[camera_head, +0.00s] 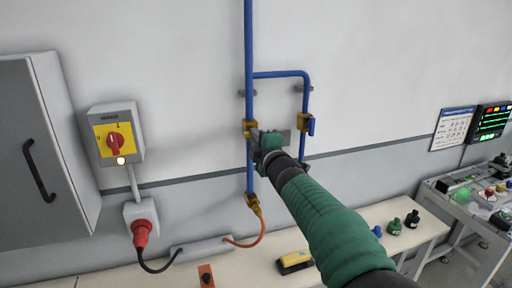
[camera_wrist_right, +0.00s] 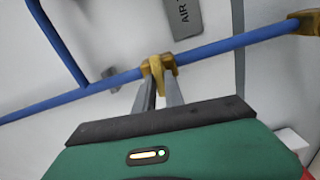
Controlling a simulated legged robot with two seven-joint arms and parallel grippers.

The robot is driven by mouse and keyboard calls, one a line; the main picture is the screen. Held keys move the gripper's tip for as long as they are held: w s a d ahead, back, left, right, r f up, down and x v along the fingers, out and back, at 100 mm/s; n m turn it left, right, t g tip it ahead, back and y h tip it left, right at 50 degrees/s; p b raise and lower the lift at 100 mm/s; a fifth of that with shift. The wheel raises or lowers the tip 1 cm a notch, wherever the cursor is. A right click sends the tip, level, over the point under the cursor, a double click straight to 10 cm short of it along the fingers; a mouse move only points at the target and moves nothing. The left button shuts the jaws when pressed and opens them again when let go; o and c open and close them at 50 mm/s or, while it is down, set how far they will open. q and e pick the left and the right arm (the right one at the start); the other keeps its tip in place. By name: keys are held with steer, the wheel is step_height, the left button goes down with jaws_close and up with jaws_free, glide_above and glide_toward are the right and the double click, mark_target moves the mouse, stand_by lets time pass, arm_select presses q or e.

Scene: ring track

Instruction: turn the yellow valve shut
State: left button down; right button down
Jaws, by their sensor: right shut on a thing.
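The yellow valve (camera_head: 249,127) is on the vertical blue pipe on the wall, mostly behind my right gripper in the head view. In the right wrist view its yellow handle (camera_wrist_right: 157,68) sits at the blue pipe between my fingertips. My right gripper (camera_head: 254,136) reaches up to it from the lower right, and its two grey fingers (camera_wrist_right: 158,82) are shut on the handle. The handle's exact angle to the pipe is hard to tell. My left gripper is in neither view.
A second valve with a blue handle (camera_head: 311,126) is on the branch pipe to the right. A switch box with a red knob (camera_head: 114,143) and a grey cabinet (camera_head: 40,150) are at left. The bench (camera_head: 400,215) below holds small bottles and a yellow device (camera_head: 294,262).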

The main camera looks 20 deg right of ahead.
steer(key=shift+a+f+n+b, duration=0.1)
steer(key=shift+f+n+b, duration=0.25)
steer(key=shift+n, duration=0.25)
steer(key=c, duration=1.5)
jaws_free()
steer(key=shift+c, duration=0.2)
steer(key=shift+o, duration=0.5)
steer(key=shift+a+r, duration=0.1)
steer(key=shift+r, duration=0.05)
steer(key=s+b, duration=0.7)
steer(key=s, duration=0.9)
steer(key=shift+s+d, duration=0.3)
steer(key=shift+s, duration=0.05)
